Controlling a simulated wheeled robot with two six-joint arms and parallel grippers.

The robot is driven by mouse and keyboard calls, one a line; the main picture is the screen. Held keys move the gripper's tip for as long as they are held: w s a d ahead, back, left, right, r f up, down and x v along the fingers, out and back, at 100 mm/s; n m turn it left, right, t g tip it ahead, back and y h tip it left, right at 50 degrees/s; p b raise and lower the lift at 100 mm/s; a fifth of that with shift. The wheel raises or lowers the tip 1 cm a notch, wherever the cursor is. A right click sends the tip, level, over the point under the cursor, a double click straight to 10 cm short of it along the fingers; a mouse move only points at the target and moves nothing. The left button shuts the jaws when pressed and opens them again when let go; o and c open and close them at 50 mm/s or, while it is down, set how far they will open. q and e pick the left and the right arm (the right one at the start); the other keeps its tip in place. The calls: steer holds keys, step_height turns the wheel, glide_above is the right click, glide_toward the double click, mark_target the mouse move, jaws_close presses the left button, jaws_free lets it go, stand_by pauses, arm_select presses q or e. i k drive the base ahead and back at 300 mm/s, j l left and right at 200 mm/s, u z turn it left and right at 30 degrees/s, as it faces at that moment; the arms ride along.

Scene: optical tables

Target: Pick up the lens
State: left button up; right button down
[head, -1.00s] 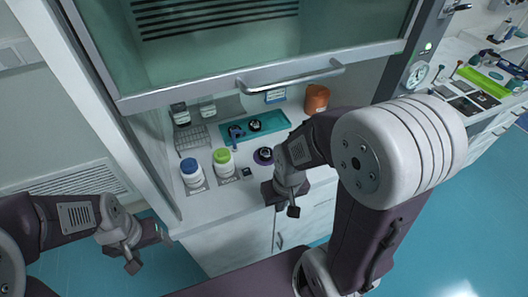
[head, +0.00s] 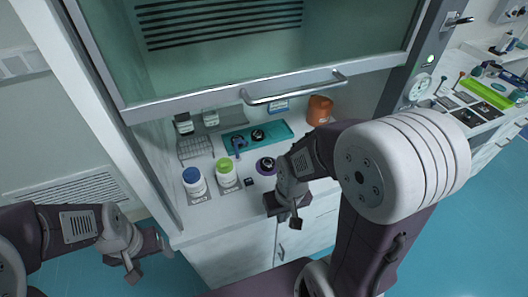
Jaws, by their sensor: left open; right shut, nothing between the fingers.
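I cannot tell for sure which item is the lens. A small dark round piece on a purple disc (head: 257,169) sits on the white bench, right of the green-capped bottle. A teal tray (head: 284,131) behind it holds a black round piece (head: 258,135) and a dark blue piece (head: 238,143). My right gripper (head: 286,213) is shut and empty, in front of the bench edge, below and right of the purple disc. My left gripper (head: 149,262) is open and empty, left of the bench and well away from these items.
A blue-capped bottle (head: 195,186) and a green-capped bottle (head: 227,176) stand at the bench front. An orange-brown container (head: 319,110) is at the back right. A raised glass sash with a metal handle (head: 294,87) hangs above. A side bench with instruments (head: 485,110) is at right.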

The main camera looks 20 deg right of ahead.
mark_target(267, 164)
steer(key=k+l+u, duration=0.1)
steer(key=l+u, duration=0.3)
steer(key=k+l+u, duration=0.1)
steer(key=l+u, duration=0.3)
steer(key=k+l+u, duration=0.15)
steer(key=u, duration=0.3)
steer(key=k+l+u, duration=0.25)
steer(key=u, duration=0.15)
steer(key=k+l+u, duration=0.25)
steer(key=u, duration=0.15)
steer(key=i+l+u, duration=0.1)
steer(key=l, duration=0.65)
